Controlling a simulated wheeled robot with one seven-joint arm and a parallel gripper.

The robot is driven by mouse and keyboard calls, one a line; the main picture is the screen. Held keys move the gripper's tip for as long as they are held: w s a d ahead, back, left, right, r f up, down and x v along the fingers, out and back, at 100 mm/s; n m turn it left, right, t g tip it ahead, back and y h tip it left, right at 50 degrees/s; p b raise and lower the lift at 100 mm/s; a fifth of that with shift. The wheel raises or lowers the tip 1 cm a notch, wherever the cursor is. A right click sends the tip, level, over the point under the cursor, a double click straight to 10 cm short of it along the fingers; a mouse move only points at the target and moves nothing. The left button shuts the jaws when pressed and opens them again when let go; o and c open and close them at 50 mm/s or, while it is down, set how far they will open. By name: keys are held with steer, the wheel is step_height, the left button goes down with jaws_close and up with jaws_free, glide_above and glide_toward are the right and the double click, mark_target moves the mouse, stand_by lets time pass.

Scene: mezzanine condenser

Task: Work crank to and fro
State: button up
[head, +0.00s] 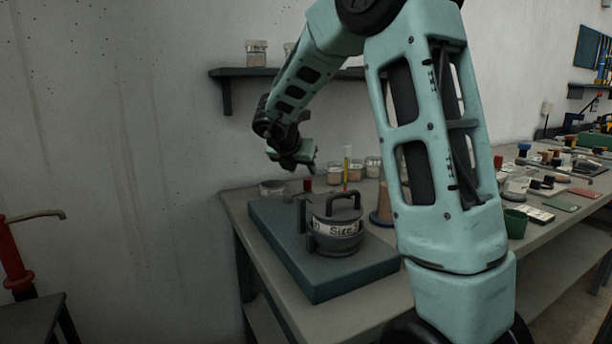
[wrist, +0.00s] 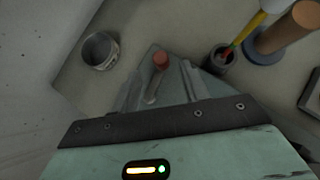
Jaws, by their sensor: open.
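A small crank with a red knob (wrist: 160,61) and a pale metal arm (wrist: 151,94) shows in the wrist view, in line with my gripper. The red knob (head: 308,184) also shows in the head view, at the back of the workbench just below my gripper. My gripper (head: 308,167) is open and empty, pointing down above the bench's rear left part. In the wrist view its grey fingers (wrist: 170,85) show on either side of the knob's position. I cannot tell whether they touch it. The crank's base is hidden.
A round tin (head: 272,188) stands left of the knob. A dark cup (wrist: 222,58) and a brown cylinder (wrist: 287,28) stand to its right. A shelf (head: 240,73) hangs behind.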

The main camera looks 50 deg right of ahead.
steer(key=v, duration=1)
steer(key=shift+p, duration=0.4)
steer(key=shift+a, duration=0.1)
stand_by(0.3)
